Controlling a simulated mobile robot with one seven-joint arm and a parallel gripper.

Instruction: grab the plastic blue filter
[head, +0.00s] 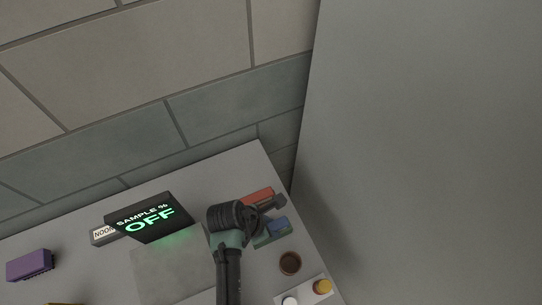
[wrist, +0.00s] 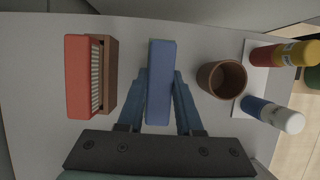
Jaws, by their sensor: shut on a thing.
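The blue filter (wrist: 161,82) is a plain blue block, upright in the wrist view between the two fingers of my gripper (wrist: 161,97). In the head view the blue filter (head: 278,224) shows beside my gripper (head: 262,222), near the right edge of the table. My gripper is shut on the filter, with a finger along each long side. The far end of the filter reaches past the fingertips. I cannot tell whether its underside touches the table.
A red and brown box (wrist: 91,77) lies left of the filter, and a brown cup (wrist: 222,79) stands close on the right. Bottles (wrist: 272,113) stand on a white tray farther right. A black sign (head: 150,217) and a purple box (head: 30,265) are farther left on the table.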

